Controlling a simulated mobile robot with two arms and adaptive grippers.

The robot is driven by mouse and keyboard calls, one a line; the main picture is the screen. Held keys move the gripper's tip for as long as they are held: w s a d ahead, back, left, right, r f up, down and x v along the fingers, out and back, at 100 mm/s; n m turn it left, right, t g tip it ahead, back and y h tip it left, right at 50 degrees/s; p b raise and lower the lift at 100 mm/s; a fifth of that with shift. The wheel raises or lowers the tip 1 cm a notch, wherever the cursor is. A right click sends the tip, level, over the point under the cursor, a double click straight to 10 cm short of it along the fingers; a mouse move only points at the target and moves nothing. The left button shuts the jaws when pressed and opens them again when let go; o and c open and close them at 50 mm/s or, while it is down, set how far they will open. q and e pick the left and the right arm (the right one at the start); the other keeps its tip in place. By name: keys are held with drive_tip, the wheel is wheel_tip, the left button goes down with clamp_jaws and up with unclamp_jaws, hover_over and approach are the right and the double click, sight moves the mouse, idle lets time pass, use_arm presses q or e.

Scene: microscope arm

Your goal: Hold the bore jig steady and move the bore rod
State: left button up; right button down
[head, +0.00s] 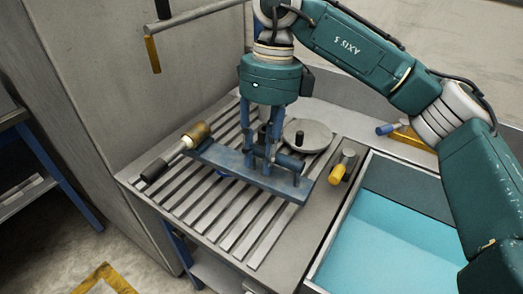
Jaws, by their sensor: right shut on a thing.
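The fingers hide the exact grip. My left gripper is not in view.
A brass-headed tool with a black grip (156,169) lies at the jig's left end. A round grey disc (308,135) with a black knob is behind. A yellow-and-grey tool (342,167) lies right, beside a teal-lined tray (365,240). The front slats (240,235) are clear.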

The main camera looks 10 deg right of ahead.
sight(262, 175)
drive_tip(key=shift+f+b, duration=0.95)
drive_tip(key=shift+f, duration=0.45)
drive_tip(key=shift+d+f+b, duration=0.1)
drive_tip(key=shift+f+b, duration=0.4)
drive_tip(key=shift+f, duration=0.4)
drive_tip(key=shift+s+f, duration=0.1)
drive_tip(key=shift+f, duration=0.05)
drive_tip(key=shift+f+b, duration=0.1)
drive_tip(key=shift+b, duration=0.2)
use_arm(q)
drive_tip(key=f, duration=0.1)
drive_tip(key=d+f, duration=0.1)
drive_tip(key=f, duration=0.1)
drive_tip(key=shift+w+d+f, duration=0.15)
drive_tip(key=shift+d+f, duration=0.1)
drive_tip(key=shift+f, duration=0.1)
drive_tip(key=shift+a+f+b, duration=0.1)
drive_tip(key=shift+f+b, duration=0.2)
use_arm(e)
drive_tip(key=shift+f, duration=0.4)
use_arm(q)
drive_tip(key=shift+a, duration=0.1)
use_arm(e)
drive_tip(key=shift+f, duration=0.1)
